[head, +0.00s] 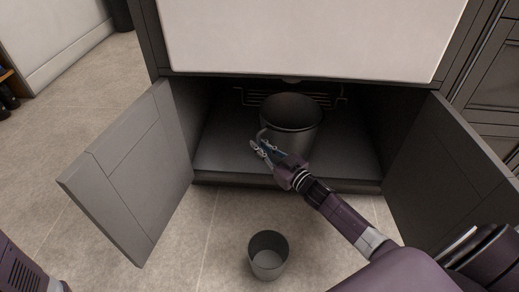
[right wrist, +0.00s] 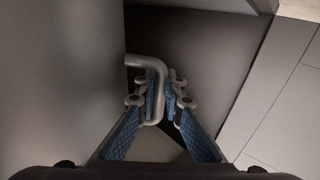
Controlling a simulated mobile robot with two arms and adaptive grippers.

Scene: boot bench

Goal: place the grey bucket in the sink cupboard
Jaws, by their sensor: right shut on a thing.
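A dark grey bucket (head: 303,138) is inside the open sink cupboard (head: 222,150), upright, in the middle behind the front edge. Whether its base touches the cupboard floor is hard to tell. My right gripper (head: 264,149) is at its front left side, shut on a bent grey handle (right wrist: 150,64). In the right wrist view, the blue-padded fingers (right wrist: 163,103) close around this handle, beside a large grey surface at left. My left gripper is not in view.
Both cupboard doors, left (head: 130,170) and right (head: 450,180), stand open. A smaller grey bin (head: 268,262) stands on the floor in front. A wire rack (head: 243,98) is at the back of the cupboard. Cupboard floor is free on both sides of the bucket.

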